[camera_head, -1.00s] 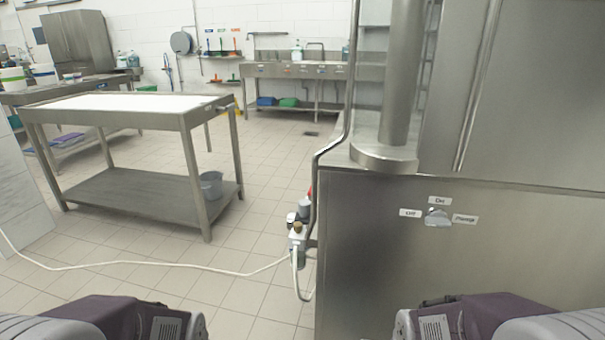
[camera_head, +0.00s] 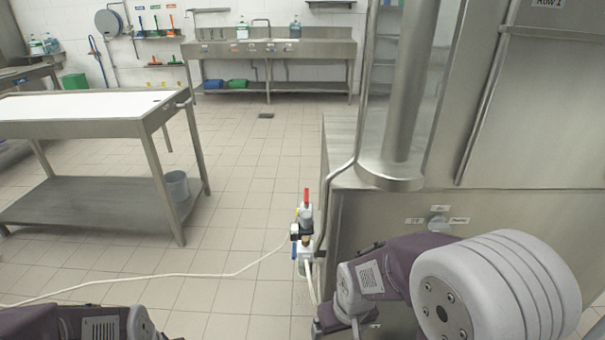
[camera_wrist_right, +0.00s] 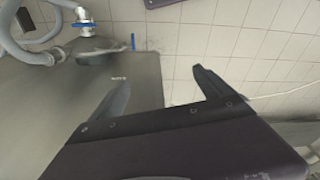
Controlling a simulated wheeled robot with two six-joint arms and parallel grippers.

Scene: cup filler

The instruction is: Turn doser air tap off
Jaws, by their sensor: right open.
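A small tap assembly (camera_head: 306,235) is fixed at the left edge of the steel machine in the head view. It has an upright red handle (camera_head: 306,197) on top and a blue handle (camera_head: 294,252) lower on its left. I cannot tell from markings which part is the doser air tap. My right arm reaches in below and right of it. My right gripper (camera_wrist_right: 160,80) is open and empty in the right wrist view, apart from the tap assembly; its fingers are not clear in the head view. My left gripper is out of view.
The steel machine (camera_head: 385,215) fills the right side, with a labelled knob (camera_head: 438,223) on its front. A white hose (camera_head: 190,277) runs left across the floor. A steel table (camera_head: 75,115) stands left. The wrist view shows a pipe with a blue-ringed joint (camera_wrist_right: 84,25).

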